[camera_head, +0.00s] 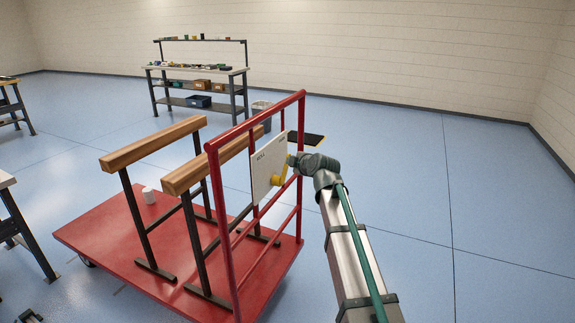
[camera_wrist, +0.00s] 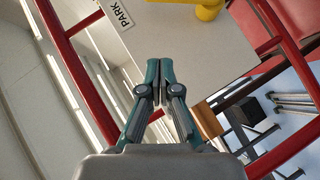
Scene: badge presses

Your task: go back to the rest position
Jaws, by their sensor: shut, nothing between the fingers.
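My gripper (camera_wrist: 160,66) is shut with nothing between its fingers in the wrist view. Its fingertips show in front of the white panel (camera_wrist: 200,48), below a yellow handle (camera_wrist: 208,8) and a PARK label (camera_wrist: 120,14). I cannot tell whether the tips touch the panel. In the head view my arm reaches up from the lower right. Its end is close to the right side of the panel (camera_head: 264,168) and its yellow lever (camera_head: 281,178); the fingers are hard to make out there. The panel is mounted on the red rail frame (camera_head: 225,215).
The rail frame stands on a red cart (camera_head: 100,238) with two wood-topped trestles (camera_head: 150,143) and a white cup-like object (camera_head: 149,195). A workbench (camera_head: 195,72) and a grey bin (camera_head: 261,110) stand behind. The blue floor on the right is clear.

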